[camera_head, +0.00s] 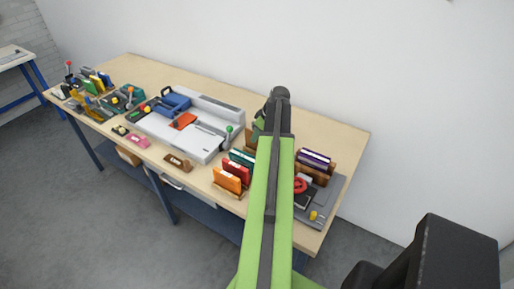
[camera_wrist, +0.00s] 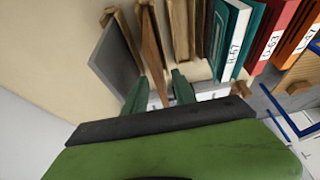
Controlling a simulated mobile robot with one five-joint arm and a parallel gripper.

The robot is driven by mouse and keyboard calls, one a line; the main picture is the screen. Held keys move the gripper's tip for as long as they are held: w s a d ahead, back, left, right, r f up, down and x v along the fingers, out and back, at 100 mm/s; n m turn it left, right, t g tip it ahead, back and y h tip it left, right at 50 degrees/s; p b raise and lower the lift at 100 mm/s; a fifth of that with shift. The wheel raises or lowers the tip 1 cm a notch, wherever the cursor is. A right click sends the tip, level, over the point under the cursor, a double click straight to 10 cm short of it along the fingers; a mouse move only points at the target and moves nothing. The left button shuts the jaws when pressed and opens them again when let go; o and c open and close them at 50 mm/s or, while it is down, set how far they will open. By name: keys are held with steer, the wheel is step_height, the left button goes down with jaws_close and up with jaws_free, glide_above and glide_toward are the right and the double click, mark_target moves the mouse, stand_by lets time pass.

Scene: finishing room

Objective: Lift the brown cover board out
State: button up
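In the wrist view a thin brown board (camera_wrist: 154,56), which looks like the cover board, stands on edge in a row of upright boards. My gripper (camera_wrist: 160,91) has its two green fingers apart, one on each side of this board's near end. Small gaps seem to show between the fingers and the board, so it does not look clamped. In the head view my gripper (camera_head: 260,124) is at the back of the bench, partly behind my own arm. The arm hides most of the board's rack there.
Teal books (camera_wrist: 238,40), then red and orange ones, stand right of the board in the wrist view. A grey panel (camera_wrist: 113,62) stands left of it. In the head view a white machine (camera_head: 190,128) is left of my arm, and purple books (camera_head: 315,158) are right on the bench (camera_head: 345,140).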

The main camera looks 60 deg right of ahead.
steer(key=shift+f, duration=0.25)
steer(key=shift+c, duration=0.2)
jaws_close()
stand_by(1.5)
